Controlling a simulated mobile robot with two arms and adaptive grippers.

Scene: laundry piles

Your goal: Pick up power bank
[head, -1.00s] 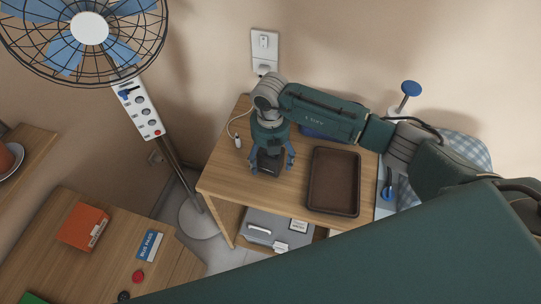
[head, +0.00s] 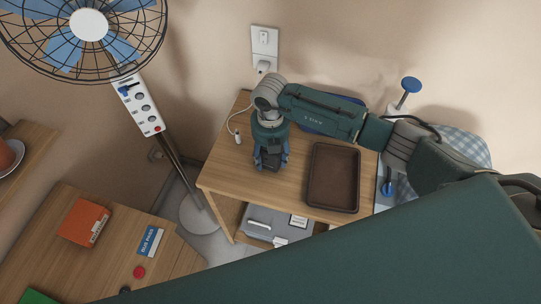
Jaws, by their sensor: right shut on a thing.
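The power bank (head: 268,161) is a small dark block on the wooden side table, left of the brown tray. My right gripper (head: 270,165) points down over it, with its blue fingers shut on its two sides. The gripper hides much of the power bank. I cannot tell whether it touches the tabletop. My left gripper is not in the head view.
The brown tray (head: 334,178) lies close on the right. A white cable with a plug (head: 238,138) lies on the left of the side table (head: 223,176). A fan (head: 88,25) stands left. A grey case (head: 272,220) sits on the lower shelf.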

